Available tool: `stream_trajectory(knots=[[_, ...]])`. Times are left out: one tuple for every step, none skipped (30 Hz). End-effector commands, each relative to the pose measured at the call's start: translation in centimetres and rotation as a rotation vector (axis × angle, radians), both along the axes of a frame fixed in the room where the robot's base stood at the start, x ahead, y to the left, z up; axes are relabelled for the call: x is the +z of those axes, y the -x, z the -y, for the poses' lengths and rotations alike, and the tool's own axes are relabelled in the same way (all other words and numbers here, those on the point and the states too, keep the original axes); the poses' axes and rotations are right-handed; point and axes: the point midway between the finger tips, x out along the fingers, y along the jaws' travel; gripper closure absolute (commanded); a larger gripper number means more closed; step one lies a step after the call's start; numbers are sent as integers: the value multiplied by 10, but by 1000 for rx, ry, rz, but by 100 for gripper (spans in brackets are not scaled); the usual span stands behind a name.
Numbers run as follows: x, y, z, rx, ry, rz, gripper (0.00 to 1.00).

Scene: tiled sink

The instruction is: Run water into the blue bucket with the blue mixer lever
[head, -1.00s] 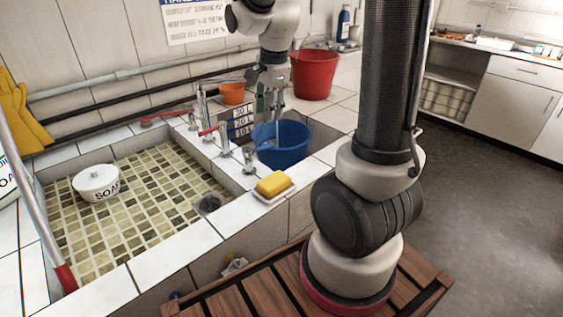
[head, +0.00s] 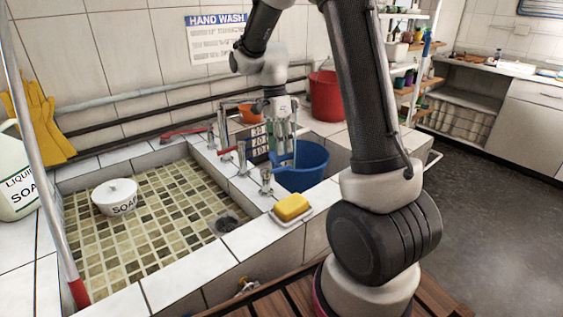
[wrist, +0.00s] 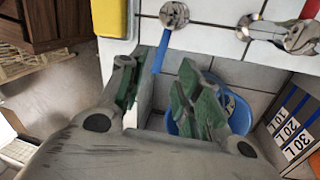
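The blue bucket (head: 308,180) stands in the small basin beyond the yellow sponge. In the wrist view the bucket (wrist: 238,114) is partly hidden behind my right-hand finger. The blue mixer lever (wrist: 162,50) sticks out from its round chrome tap body (wrist: 174,14). The lever lies between the lines of my two fingers, apart from both pads as far as I can tell. My gripper (wrist: 158,88) is open and empty, with green pads. In the head view my gripper (head: 284,148) points down at the bucket's near-left rim. I cannot make out the lever clearly there.
A red-handled tap (head: 228,150) and a chrome fitting (head: 266,180) stand on the tiled divider, close to my gripper. A volume board (head: 257,142) stands behind. A yellow sponge (head: 292,206) sits on the ledge. The tiled sink (head: 150,235) holds a soap pot (head: 115,196).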

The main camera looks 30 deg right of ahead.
Motion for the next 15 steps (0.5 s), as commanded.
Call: stream_trajectory(knots=[[-10,3,0,0,0,-4,66],[-15,4,0,0,0,-4,66],[-22,5,0,0,0,-3,66],[-27,6,0,0,0,-3,66],[-32,7,0,0,0,-3,66],[-38,8,0,0,0,-2,66],[-41,9,0,0,0,-1,66],[-45,10,0,0,0,-2,66],[-49,10,0,0,0,-1,66],[-51,11,0,0,0,0,66],[-53,11,0,0,0,0,66],[-55,11,0,0,0,0,66],[-56,12,0,0,0,1,66],[-57,12,0,0,0,1,66],[-57,12,0,0,0,2,66]])
